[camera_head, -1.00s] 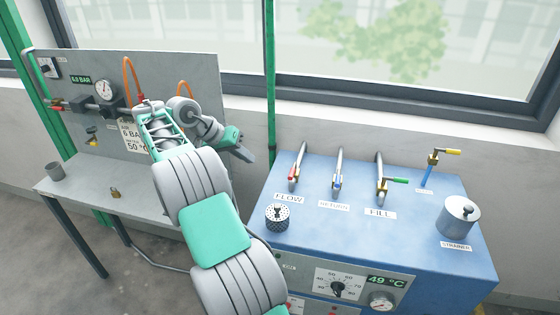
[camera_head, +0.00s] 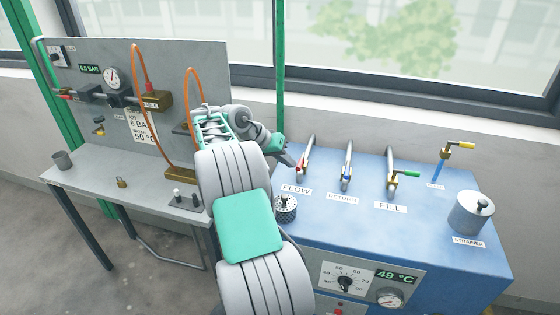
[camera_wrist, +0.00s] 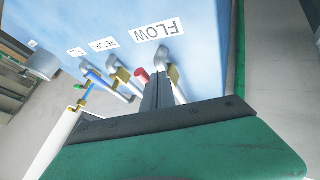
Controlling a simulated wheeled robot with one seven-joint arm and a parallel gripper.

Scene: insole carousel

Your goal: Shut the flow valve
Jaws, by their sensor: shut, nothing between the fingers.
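The flow valve (camera_head: 301,168) has a red handle and sits on a grey pipe at the left of the blue cabinet top, behind the FLOW label (camera_head: 296,190). The handle lies roughly along the pipe. My gripper (camera_head: 292,162) is shut and empty, its tips close to the left side of the valve. In the wrist view, my shut fingers (camera_wrist: 157,78) point at the pipe, right beside the red handle end (camera_wrist: 141,74). The fingers hide part of the valve, and I cannot tell whether they touch it.
The return valve (camera_head: 346,180) with a blue handle, the fill valve (camera_head: 399,174) with a green handle and a yellow-handled valve (camera_head: 460,145) stand to the right. A grey bench (camera_head: 90,179) is left.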

